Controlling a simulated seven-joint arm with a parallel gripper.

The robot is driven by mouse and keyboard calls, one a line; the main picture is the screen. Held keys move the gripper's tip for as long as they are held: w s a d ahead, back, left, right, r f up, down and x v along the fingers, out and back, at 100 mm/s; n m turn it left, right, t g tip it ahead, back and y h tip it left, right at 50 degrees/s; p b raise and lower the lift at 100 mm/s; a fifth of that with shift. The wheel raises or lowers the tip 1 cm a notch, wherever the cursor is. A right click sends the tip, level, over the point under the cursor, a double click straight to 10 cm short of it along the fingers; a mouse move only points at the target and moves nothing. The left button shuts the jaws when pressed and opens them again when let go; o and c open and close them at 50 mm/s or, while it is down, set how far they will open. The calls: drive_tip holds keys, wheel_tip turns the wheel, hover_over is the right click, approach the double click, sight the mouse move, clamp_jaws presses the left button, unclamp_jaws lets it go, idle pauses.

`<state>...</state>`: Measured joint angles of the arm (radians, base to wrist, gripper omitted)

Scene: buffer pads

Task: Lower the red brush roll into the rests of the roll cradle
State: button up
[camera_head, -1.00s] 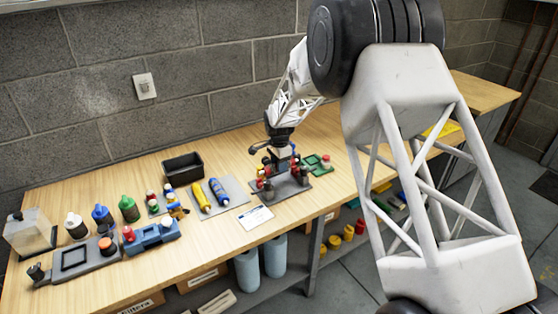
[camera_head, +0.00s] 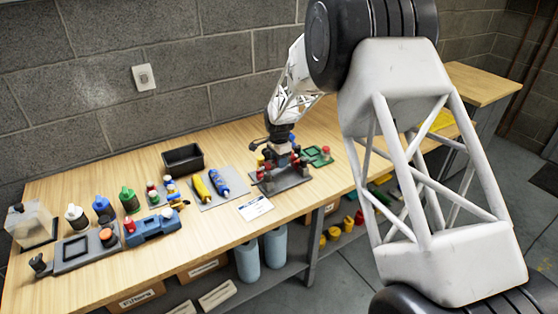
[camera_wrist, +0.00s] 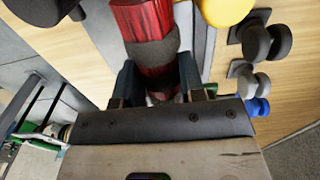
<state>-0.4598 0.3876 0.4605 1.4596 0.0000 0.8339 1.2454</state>
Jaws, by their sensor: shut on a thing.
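The red brush roll (camera_wrist: 138,20) shows in the wrist view, red and streaked, with a dark grey band around it. My gripper (camera_wrist: 158,85) is shut on the roll, one finger on each side of it. The roll is small and partly hidden there by the gripper and posts. I cannot tell whether it touches the rests.
A white card (camera_head: 255,208) lies in front.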

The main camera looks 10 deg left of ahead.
drive_tip(key=shift+f, duration=1.15)
idle(1.3)
drive_tip(key=o, duration=1.1)
drive_tip(key=shift+r, duration=3.95)
